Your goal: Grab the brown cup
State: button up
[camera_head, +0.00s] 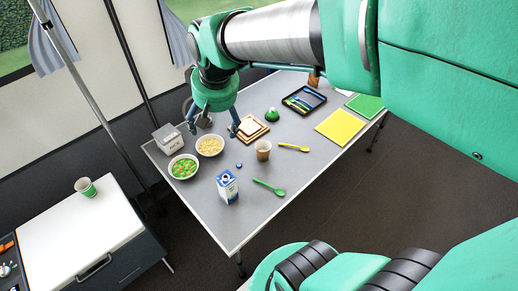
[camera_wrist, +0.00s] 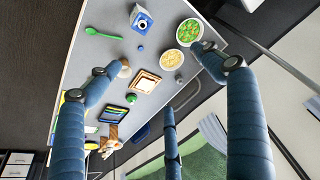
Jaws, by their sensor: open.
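The brown cup (camera_head: 263,151) stands upright on the grey table, between the milk carton and a yellow spoon. In the wrist view the brown cup (camera_wrist: 124,69) is partly hidden behind a blue finger. My gripper (camera_head: 213,130) is open and empty above the far left part of the table, up and left of the cup in the head view. In the wrist view my gripper (camera_wrist: 157,62) shows its blue fingers spread wide, with the table below. No finger visibly holds the cup.
A green-striped cup (camera_head: 86,187) stands on a white cabinet.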

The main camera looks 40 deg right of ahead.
jog(key=w+d+f+m+g, duration=0.1)
jog(key=w+d+f, duration=0.5)
jog(key=w+d, duration=0.15)
jog(key=m+g+p, duration=0.1)
jog(key=m+g, duration=0.2)
jog(key=m, duration=0.1)
send_over(263, 147)
jog(key=s+a, duration=0.2)
notch_tip(263, 147, down, 28)
jog(key=shift+r+y, duration=0.25)
jog(key=shift+y, duration=0.15)
jog(key=shift+a, duration=0.1)
jog(key=shift+f+b, duration=0.6)
jog(key=shift+f, duration=3.7)
jog(key=shift+f, duration=0.15)
jog(key=shift+s+f+b, duration=0.1)
jog(key=shift+f+b, duration=0.65)
jog(key=shift+f, duration=1.75)
